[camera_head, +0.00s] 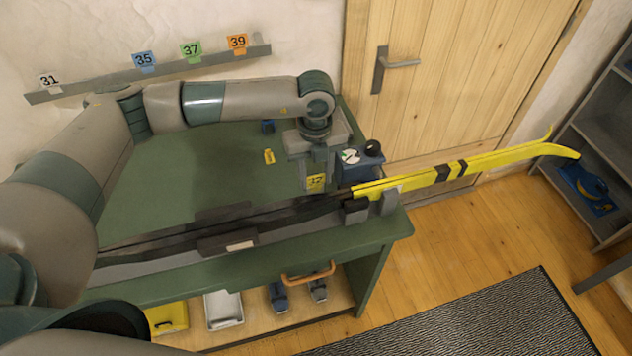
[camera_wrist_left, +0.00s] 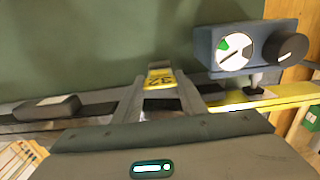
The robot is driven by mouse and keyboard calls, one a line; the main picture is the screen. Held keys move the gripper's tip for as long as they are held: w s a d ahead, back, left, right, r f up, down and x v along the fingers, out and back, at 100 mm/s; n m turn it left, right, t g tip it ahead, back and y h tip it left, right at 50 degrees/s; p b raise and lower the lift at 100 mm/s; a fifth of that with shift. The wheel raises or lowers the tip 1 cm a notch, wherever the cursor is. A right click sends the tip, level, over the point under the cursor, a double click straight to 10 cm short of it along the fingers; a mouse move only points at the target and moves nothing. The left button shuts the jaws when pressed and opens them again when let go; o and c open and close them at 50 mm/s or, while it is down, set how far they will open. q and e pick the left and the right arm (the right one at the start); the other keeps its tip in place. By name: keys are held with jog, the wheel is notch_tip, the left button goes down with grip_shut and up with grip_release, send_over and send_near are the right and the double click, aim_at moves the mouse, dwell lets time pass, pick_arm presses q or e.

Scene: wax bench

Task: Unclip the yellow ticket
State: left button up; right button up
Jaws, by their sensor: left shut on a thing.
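The yellow ticket (camera_head: 316,181) with dark digits is between the fingertips of my left gripper (camera_head: 317,184). The left gripper is shut on it. In the left wrist view the ticket (camera_wrist_left: 161,79) shows upside down between the two grey fingers. I cannot tell whether it still touches a clip behind it. The yellow skis (camera_head: 460,168) extend to the right from the bench's right end, close to the gripper. My right gripper is not in view.
A blue box with a dial and black knob (camera_head: 362,165) stands just right of the gripper. The wall rail (camera_head: 150,73) holds a white 31, blue 35, green 37 and orange 39 ticket. The green bench top (camera_head: 200,165) is mostly clear, with a small yellow block (camera_head: 269,157).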

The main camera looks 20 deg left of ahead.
pick_arm(q)
jog(key=shift+r+p, duration=0.55)
jog(key=shift+r, duration=1.3)
dwell(0.4)
dwell(0.4)
jog(key=shift+r, duration=3.25)
jog(key=shift+s+f, duration=0.1)
